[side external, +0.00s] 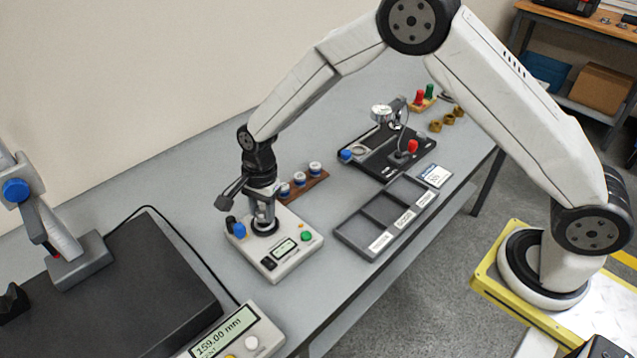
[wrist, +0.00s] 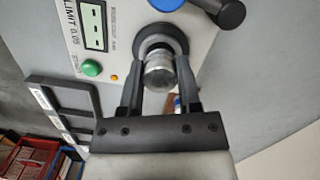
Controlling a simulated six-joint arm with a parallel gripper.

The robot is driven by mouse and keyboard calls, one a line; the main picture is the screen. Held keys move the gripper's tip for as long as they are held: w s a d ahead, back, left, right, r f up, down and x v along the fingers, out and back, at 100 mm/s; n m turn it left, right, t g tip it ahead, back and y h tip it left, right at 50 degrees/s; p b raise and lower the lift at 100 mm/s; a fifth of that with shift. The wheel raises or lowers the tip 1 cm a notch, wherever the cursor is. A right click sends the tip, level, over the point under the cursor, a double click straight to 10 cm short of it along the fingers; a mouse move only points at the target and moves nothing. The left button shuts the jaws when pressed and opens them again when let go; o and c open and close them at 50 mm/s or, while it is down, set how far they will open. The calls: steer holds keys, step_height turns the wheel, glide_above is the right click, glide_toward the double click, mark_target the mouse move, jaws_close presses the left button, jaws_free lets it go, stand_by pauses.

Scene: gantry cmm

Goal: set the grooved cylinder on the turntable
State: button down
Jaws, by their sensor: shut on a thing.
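The grooved cylinder (wrist: 158,74) is a shiny metal piece. It stands upright between the fingers of my gripper (wrist: 158,62), which is shut on it. In the side view the cylinder (side external: 265,214) shows at the lower end of my gripper, partly hidden by the fingers. The turntable (wrist: 173,38) is a dark round disc on a light grey instrument box (side external: 285,255). The cylinder is over the middle of this disc, at or very close to its surface; I cannot tell whether they touch.
The box has a display and a green button (side external: 306,237). A rack with several white-topped pieces (side external: 300,180) stands behind. A grey compartment tray (side external: 345,237) lies to the right, and a black plate (side external: 120,285) to the left.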

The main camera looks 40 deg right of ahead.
mark_target(261, 211)
steer(key=shift+f, duration=0.65)
stand_by(1.3)
jaws_free()
steer(key=shift+r, duration=0.1)
steer(key=shift+r, duration=3.4)
steer(key=s+d+r+n+t, duration=0.1)
steer(key=s+d+r+n, duration=0.1)
steer(key=s+d+n, duration=0.5)
steer(key=s+d+r+n+t+h, duration=0.1)
steer(key=s+d+r+n+t, duration=0.1)
steer(key=s+d+n, duration=0.5)
steer(key=s+d+r, duration=0.1)
steer(key=s+d, duration=0.2)
steer(key=s, duration=0.2)
